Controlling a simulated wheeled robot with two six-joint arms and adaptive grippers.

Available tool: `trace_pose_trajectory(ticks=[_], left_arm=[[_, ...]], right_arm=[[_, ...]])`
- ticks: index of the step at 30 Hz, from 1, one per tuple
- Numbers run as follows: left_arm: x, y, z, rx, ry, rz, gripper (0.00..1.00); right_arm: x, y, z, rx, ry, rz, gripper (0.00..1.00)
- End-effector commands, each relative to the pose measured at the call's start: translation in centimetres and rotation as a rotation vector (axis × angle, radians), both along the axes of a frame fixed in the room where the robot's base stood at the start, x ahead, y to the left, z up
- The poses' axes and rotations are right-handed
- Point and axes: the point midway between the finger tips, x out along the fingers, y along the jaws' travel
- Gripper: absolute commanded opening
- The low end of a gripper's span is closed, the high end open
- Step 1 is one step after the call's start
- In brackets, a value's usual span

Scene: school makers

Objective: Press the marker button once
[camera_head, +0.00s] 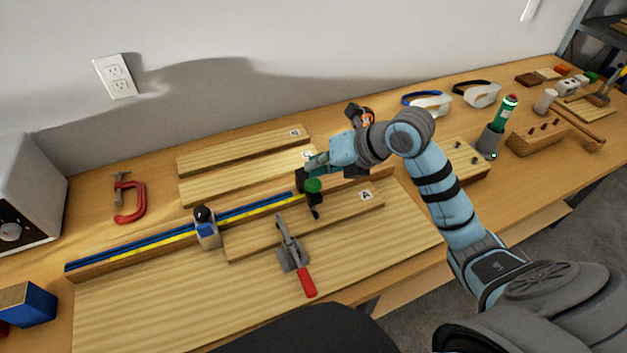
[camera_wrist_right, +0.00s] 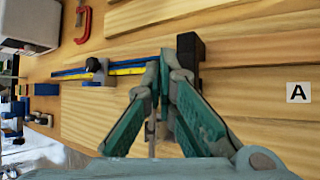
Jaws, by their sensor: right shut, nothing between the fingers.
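The marker (camera_head: 315,202) is a dark upright piece on the blue-and-yellow rail, with a round green button (camera_head: 313,185) showing in the head view. My right gripper (camera_head: 308,170) is shut and empty, with its fingertips close by the button. In the wrist view the fingertips of my right gripper (camera_wrist_right: 175,68) overlap the dark marker body (camera_wrist_right: 188,52), and the button is hidden there. I cannot tell whether they touch it. My left gripper is not in view.
A sliding stop (camera_head: 207,232) sits on the rail (camera_head: 110,257). A red C-clamp (camera_head: 130,202) lies at the left.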

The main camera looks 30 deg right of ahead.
Motion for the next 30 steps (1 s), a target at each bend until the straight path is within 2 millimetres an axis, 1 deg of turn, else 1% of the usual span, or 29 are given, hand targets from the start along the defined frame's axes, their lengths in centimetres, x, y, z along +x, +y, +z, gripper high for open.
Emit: trace_pose_trajectory(ticks=[6, 16, 30], left_arm=[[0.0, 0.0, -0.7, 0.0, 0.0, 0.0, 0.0], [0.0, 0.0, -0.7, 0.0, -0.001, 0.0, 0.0], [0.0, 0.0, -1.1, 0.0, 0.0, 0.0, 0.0]], right_arm=[[-0.1, 0.0, -1.0, 0.0, 0.0, 0.0, 0.0], [0.0, 0.0, -0.9, 0.0, 0.0, 0.0, 0.0], [-0.1, 0.0, -1.5, 0.0, 0.0, 0.0, 0.0]])
